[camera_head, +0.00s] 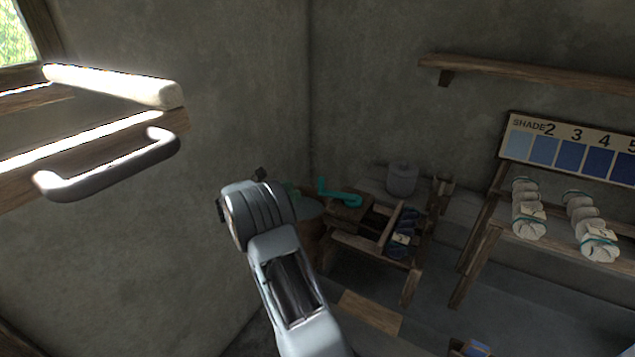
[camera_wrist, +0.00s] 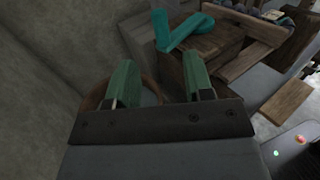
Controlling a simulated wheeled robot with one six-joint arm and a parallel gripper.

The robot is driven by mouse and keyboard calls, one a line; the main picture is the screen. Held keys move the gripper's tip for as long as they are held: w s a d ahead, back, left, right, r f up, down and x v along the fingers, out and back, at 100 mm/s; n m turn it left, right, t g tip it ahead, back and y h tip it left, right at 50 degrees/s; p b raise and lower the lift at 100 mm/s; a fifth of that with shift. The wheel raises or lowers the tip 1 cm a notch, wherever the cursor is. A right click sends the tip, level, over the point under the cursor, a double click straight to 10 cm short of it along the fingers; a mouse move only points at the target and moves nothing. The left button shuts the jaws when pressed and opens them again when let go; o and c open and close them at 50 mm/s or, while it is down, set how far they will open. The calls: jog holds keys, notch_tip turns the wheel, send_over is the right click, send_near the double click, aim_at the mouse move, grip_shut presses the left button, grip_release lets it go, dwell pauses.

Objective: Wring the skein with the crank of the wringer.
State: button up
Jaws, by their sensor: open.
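The teal crank (camera_head: 340,196) sits on the wooden wringer frame (camera_head: 362,246). In the wrist view the crank (camera_wrist: 178,32) lies above and beyond my fingers, apart from them. In the head view my arm hides most of the gripper, left of the crank.
A round wooden tub (camera_head: 309,225) stands below my gripper, left of the frame. A grey lidded pot (camera_head: 401,180) stands behind the crank. Pale skeins (camera_head: 528,210) lie on a rack at right, under a shade chart (camera_head: 570,148).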

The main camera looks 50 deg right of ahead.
aim_at(321, 191)
jog(key=x, duration=1)
jog(key=shift+s+d, duration=0.15)
jog(key=shift+d, duration=0.1)
grip_shut()
